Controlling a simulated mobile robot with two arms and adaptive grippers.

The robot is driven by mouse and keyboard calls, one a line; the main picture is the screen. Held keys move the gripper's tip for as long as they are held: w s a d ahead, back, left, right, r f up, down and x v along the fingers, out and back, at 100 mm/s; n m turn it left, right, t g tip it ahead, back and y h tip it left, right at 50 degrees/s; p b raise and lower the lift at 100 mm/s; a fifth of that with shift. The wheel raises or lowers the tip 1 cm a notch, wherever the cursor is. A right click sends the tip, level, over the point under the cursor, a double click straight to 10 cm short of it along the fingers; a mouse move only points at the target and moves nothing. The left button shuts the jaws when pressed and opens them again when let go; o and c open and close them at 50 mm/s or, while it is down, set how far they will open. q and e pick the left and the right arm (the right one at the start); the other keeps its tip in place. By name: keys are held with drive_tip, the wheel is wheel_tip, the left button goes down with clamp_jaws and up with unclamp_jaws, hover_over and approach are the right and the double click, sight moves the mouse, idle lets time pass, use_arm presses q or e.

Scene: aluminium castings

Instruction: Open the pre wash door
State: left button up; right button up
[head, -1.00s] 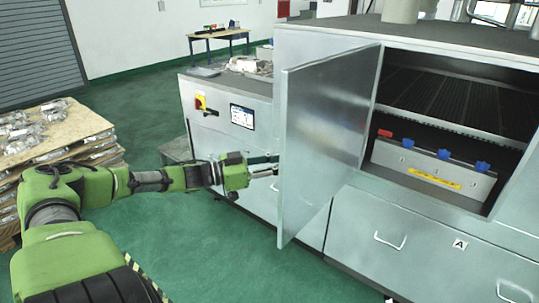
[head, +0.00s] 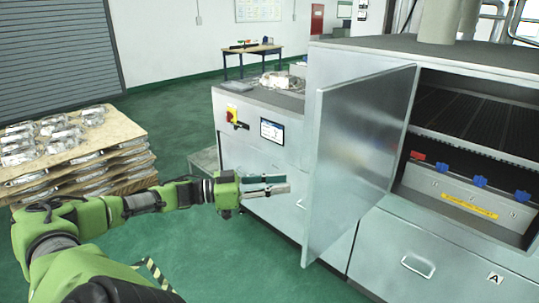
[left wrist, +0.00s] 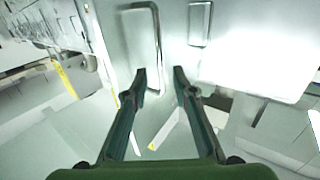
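The pre wash door (head: 362,150) is a plain metal panel in the head view. It stands swung out from the machine, leaving the chamber opening (head: 470,125) uncovered. My left gripper (head: 288,184) is left of the door's free edge, empty and apart from the door. Its two fingers are spread with a gap between them, which also shows in the left wrist view (left wrist: 160,73). In that view a bar handle (left wrist: 158,50) lies beyond the fingertips; I cannot tell which panel it belongs to. My right gripper is not in view.
Inside the chamber is a grey crate (head: 440,190) with blue and red clips. Drawer A (head: 450,262) is below the opening. A control panel with a screen (head: 272,132) is behind my gripper. A pallet of castings (head: 60,160) stands left.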

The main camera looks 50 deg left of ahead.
use_arm(q)
drive_tip(key=shift+v, duration=1.1)
